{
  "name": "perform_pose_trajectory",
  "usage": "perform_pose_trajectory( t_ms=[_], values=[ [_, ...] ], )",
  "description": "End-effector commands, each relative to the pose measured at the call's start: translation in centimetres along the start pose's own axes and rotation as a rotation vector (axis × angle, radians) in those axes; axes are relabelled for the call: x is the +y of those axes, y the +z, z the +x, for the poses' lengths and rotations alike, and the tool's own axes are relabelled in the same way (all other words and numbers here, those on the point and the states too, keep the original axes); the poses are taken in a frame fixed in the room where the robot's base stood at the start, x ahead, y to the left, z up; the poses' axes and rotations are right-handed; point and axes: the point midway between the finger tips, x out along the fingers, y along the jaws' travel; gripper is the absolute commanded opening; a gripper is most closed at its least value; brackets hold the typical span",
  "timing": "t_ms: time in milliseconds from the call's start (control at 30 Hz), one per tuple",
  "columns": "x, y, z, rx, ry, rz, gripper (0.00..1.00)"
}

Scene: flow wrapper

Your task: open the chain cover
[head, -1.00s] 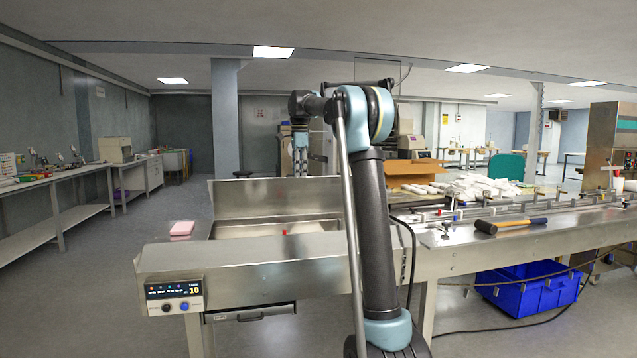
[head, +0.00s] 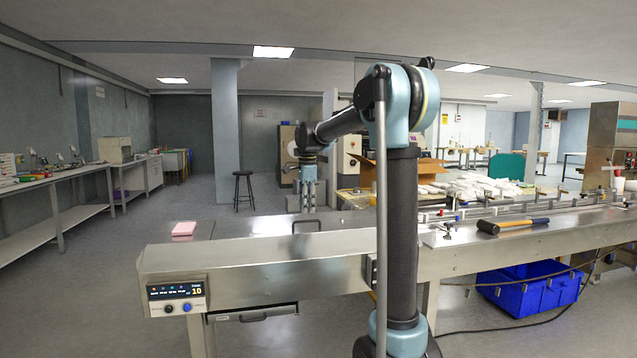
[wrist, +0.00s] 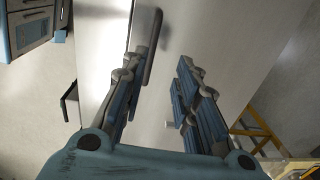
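The chain cover (head: 262,224) is a bare metal lid lying flat and down over the top of the steel machine. Its dark bar handle (head: 307,221) stands on it, and the handle also shows in the wrist view (wrist: 154,45) beside the left finger. My gripper (head: 308,207) points down just behind and above the handle in the head view. In the wrist view my gripper (wrist: 163,62) has its two fingers spread apart with nothing between them. The handle looks outside the finger gap; whether it touches the left finger I cannot tell.
A pink block (head: 184,229) sits at the machine's left end, above the control panel (head: 177,297). A hammer (head: 512,225) lies on the right-hand bed. A blue crate (head: 527,290) is below. A stool (head: 244,188) stands behind; the floor at left is clear.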

Motion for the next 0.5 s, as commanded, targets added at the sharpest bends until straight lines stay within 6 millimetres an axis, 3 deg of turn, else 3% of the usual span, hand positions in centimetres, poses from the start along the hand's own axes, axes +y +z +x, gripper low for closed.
perform_pose_trajectory(
  t_ms=[400,500],
  values=[
    [1.8,0.0,3.8,0.0,-0.136,0.0,0.28],
    [1.8,0.0,2.6,0.0,-0.134,0.001,0.28]
  ],
)
